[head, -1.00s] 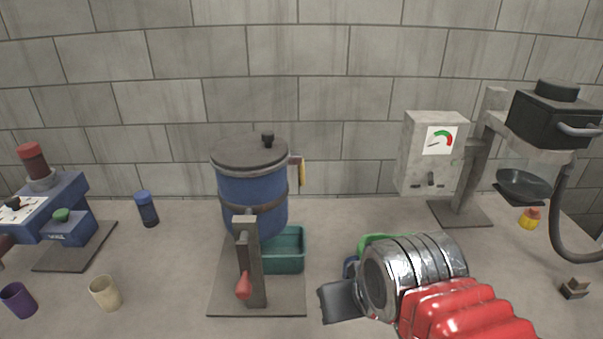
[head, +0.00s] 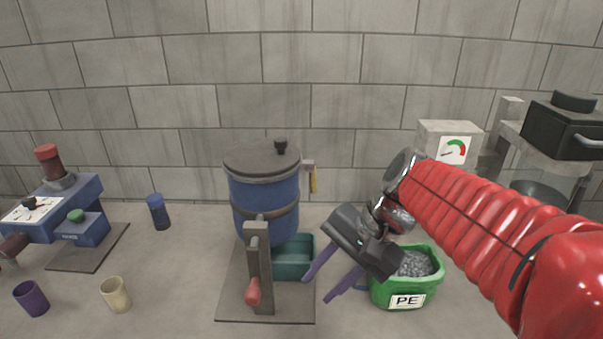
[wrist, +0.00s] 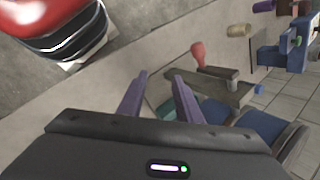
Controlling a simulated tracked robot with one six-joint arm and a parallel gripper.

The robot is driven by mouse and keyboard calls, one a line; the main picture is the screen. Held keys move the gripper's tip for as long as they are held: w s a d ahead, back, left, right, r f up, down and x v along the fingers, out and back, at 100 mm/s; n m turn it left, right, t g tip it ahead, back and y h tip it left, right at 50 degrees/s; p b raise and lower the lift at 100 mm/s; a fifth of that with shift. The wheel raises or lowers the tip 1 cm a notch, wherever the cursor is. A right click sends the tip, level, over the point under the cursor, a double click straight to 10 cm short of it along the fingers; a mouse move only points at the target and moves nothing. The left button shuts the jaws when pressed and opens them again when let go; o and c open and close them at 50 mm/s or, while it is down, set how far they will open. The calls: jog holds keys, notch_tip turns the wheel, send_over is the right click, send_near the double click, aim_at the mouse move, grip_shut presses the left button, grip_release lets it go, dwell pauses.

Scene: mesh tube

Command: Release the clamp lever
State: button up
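A blue drum (head: 265,205) with a grey lid stands on a grey base plate (head: 232,300). A red-tipped lever (head: 253,291) hangs down at the front of the post (head: 262,255); its red knob also shows in the wrist view (wrist: 198,52). I cannot tell which of these two is the clamp lever. My gripper (head: 318,286) is open and empty, its purple fingers pointing left, to the right of the post and apart from it. In the wrist view the fingers (wrist: 160,77) point toward the post and knob.
A teal bin (head: 295,258) sits beside the drum. A green tub (head: 405,290) marked PE, holding grey pellets, stands beneath my arm. A gauge box (head: 450,143) and black hopper machine (head: 565,125) stand at right. Two cups (head: 115,294) and a blue machine (head: 75,215) are at left.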

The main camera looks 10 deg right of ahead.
jog(key=w+r+m+y, duration=0.1)
jog(key=w+m+y, duration=0.25)
jog(key=w, duration=0.25)
jog(key=m+t+y, duration=0.5)
jog(key=m+y, duration=0.3)
jog(key=m, duration=0.2)
send_near(313, 181)
jog(key=d, duration=0.4)
jog(key=shift+s+a+f, duration=0.1)
jog(key=shift+s+f, duration=0.15)
jog(key=shift+s, duration=0.05)
jog(key=shift+a, duration=0.15)
jog(key=x, duration=1.3)
jog(key=shift+w+a, duration=0.15)
jog(key=shift+a, duration=0.1)
jog(key=shift+c, duration=0.3)
grip_shut()
